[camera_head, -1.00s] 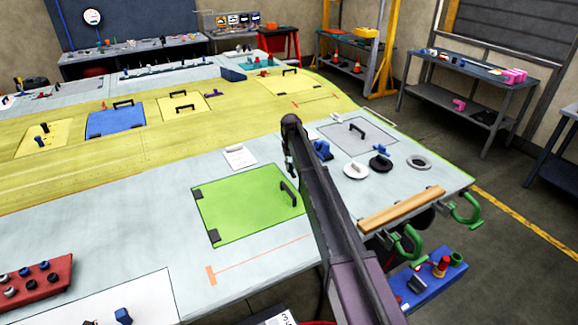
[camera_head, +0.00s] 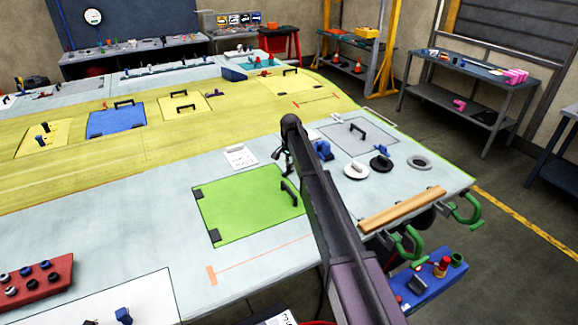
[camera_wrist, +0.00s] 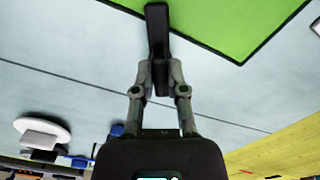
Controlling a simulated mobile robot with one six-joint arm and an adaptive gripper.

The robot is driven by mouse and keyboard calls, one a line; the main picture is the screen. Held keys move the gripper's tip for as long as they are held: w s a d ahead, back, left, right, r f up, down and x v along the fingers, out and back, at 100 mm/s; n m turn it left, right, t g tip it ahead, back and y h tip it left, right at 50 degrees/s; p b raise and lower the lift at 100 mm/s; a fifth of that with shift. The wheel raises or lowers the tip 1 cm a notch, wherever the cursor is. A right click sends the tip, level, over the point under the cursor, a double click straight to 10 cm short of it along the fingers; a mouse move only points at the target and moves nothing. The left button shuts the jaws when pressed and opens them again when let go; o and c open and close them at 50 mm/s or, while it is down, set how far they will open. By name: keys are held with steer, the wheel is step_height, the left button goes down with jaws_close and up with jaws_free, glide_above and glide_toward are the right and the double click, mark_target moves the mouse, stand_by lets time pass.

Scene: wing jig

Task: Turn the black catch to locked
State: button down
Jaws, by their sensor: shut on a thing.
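My gripper (camera_wrist: 157,72) is shut on the black catch (camera_wrist: 157,30) in the wrist view, one finger on each side of it. The catch is a dark bar that reaches over the edge of the green panel (camera_wrist: 225,25). In the head view my gripper (camera_head: 281,160) is at the far edge of the green panel (camera_head: 245,205), near its far right corner. The catch is too small and too covered there to make out. I cannot read any locked marking.
A black handle (camera_head: 289,193) stands on the green panel beside my arm. A white label (camera_head: 240,157) lies to the left.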

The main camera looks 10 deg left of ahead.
steer(key=m, duration=0.5)
steer(key=shift+s+m, duration=0.1)
steer(key=shift+m, duration=0.2)
stand_by(0.4)
steer(key=c, duration=0.7)
jaws_free()
steer(key=shift+r, duration=0.1)
